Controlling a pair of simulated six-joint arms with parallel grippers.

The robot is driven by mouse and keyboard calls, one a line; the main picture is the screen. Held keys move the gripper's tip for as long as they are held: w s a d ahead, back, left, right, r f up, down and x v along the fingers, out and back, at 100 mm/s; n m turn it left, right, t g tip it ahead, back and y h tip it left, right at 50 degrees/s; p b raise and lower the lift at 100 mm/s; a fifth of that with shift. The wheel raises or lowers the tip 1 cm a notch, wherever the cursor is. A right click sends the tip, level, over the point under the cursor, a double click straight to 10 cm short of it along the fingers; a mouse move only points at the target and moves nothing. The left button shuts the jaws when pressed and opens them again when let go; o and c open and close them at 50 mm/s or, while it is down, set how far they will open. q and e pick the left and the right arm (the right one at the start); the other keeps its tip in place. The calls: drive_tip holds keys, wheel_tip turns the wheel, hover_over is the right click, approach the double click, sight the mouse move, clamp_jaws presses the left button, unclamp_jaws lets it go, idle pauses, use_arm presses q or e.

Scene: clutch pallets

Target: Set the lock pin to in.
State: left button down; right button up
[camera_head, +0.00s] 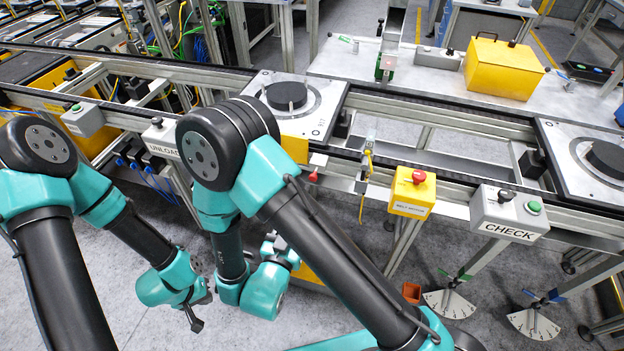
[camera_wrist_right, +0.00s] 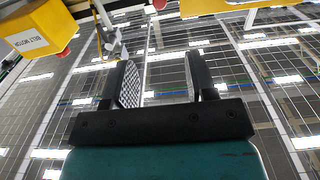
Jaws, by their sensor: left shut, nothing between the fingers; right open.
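A small red knob (camera_head: 313,177) on the front rail, below the pallet with the black disc, may be the lock pin; I cannot tell whether it is in or out. A red piece also shows at the top edge of the right wrist view (camera_wrist_right: 160,4), ahead of the fingers and apart from them. My right gripper (camera_wrist_right: 160,82) is open with nothing between its fingers. In the head view it is mostly hidden behind my right arm, below the rail. My left gripper (camera_head: 196,318) is shut and empty, hanging low over the floor at left.
The yellow belt motor box (camera_head: 412,193) with a red button, the CHECK box (camera_head: 508,212) and the UNLOAD box (camera_head: 162,140) stick out from the conveyor's front. A pallet (camera_head: 325,105) sits on the belt. Grey floor below is mostly open.

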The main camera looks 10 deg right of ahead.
sight(314, 176)
drive_tip(key=x, duration=1.7)
drive_tip(key=shift+d, duration=0.15)
drive_tip(key=shift+w, duration=0.15)
drive_tip(key=shift+c, duration=0.5)
clamp_jaws()
